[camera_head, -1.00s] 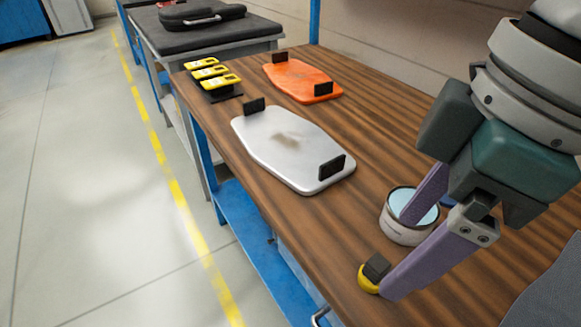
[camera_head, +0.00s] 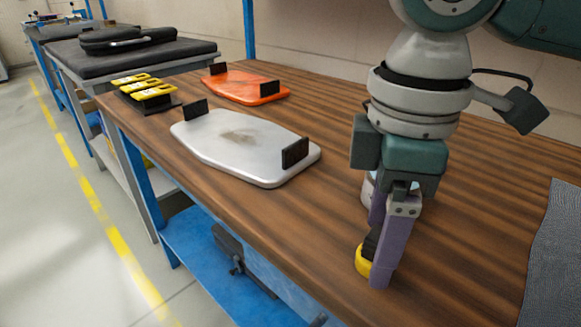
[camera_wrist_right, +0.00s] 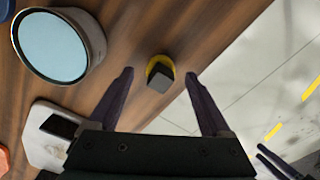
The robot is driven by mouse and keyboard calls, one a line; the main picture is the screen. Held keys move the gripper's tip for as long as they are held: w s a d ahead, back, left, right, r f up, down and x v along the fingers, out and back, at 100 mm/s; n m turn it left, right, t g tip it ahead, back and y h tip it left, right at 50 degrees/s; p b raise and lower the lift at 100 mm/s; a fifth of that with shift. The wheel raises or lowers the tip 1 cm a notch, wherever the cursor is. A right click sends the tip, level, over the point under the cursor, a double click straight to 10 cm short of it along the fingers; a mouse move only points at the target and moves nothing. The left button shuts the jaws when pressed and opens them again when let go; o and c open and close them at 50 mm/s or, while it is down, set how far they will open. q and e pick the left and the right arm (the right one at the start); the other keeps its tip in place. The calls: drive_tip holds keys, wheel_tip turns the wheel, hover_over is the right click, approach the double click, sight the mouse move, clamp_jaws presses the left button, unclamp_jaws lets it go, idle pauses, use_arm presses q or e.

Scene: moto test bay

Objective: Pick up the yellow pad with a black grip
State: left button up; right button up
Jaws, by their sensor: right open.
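The yellow pad (camera_head: 362,262) with its black grip (camera_head: 371,242) sits on the wooden bench near the front edge. In the right wrist view, the yellow pad (camera_wrist_right: 160,63) and its black grip (camera_wrist_right: 159,79) lie ahead of and between the open fingers. My right gripper (camera_head: 378,252) points down at the pad, and a purple finger partly hides it in the head view. The right gripper (camera_wrist_right: 160,98) is open and holds nothing.
A round tin (camera_wrist_right: 97,40) with a pale blue top stands close by, mostly hidden behind the gripper in the head view. A silver panel (camera_head: 245,150) and an orange panel (camera_head: 245,86) with black blocks lie on the bench (camera_head: 460,250). Yellow tools (camera_head: 150,90) sit farther back. A grey mat (camera_head: 555,260) lies right.

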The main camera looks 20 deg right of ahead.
sight(379, 234)
drive_tip(key=shift+f, duration=0.9)
drive_tip(key=shift+c, duration=0.4)
clamp_jaws()
drive_tip(key=shift+r, duration=0.15)
wheel_tip(379, 234, up, 20)
drive_tip(key=p, duration=0.6)
